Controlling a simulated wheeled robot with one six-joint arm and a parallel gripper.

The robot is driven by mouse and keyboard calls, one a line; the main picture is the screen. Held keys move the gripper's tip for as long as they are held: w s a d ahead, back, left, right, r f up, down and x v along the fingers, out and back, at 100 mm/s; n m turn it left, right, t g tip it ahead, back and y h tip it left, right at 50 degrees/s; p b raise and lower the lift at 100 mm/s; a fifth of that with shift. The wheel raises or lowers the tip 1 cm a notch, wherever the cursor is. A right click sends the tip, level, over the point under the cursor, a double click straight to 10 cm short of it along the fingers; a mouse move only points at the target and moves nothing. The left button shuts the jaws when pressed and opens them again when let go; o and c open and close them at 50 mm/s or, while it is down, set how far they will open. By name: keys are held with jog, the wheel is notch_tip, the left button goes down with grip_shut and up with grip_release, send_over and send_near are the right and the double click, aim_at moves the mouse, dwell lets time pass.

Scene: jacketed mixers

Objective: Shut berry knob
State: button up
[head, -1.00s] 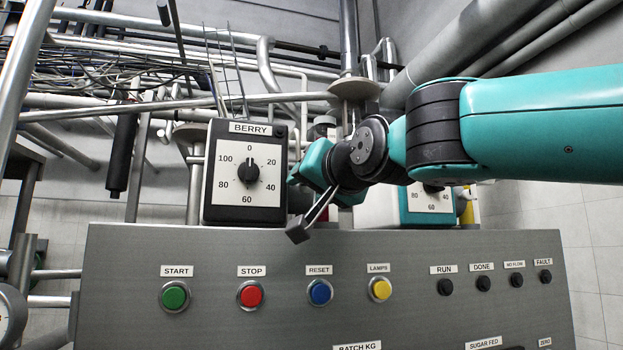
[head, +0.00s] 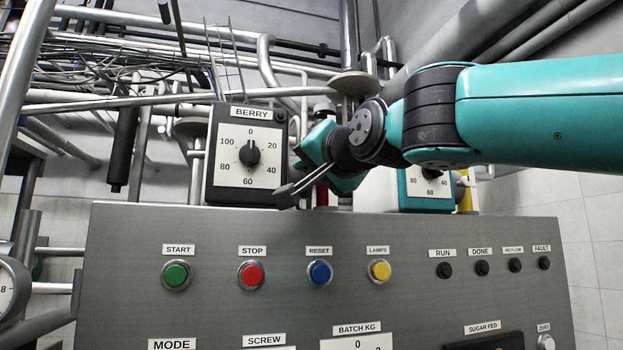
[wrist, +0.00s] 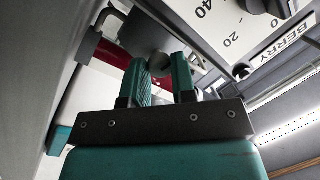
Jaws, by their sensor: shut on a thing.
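The berry box (head: 212,178) is dark with a white dial face in the head view. Its black dial (head: 250,153) has a white pointer mark near 0. Part of the box face (wrist: 255,30) shows tilted at the upper right in the wrist view. My gripper (wrist: 160,66) is beside the box, apart from that dial. I cannot tell what the knob is mounted on.
A grey control panel (head: 120,290) stands below, with green, red, blue and yellow buttons. A teal box with a similar dial (head: 430,200) is behind my arm at the right. Pipes and cables crowd the back left. A red pipe (wrist: 95,45) runs near my fingers.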

jog(key=m+b, duration=0.1)
jog(key=m, duration=0.1)
jog(key=m+b, duration=0.1)
jog(key=b, duration=0.1)
jog(key=shift+f+m+t, duration=0.35)
jog(key=shift+m+t, duration=0.05)
jog(key=m+b, duration=0.1)
jog(key=m, duration=0.1)
jog(key=m+b, duration=0.2)
jog(key=m, duration=0.1)
jog(key=shift+a+t+h, duration=0.1)
jog(key=shift+t+h, duration=0.2)
jog(key=shift+t, duration=0.1)
jog(key=m+h+b, duration=0.1)
jog(key=m+b, duration=0.1)
jog(key=m, duration=0.2)
jog(key=shift+t, duration=0.4)
jog(key=shift+a+m+h+b, duration=0.1)
jog(key=shift+m+h+b, duration=0.45)
jog(key=shift+m, duration=1.75)
jog(key=shift+r, duration=0.1)
jog(key=o, duration=0.9)
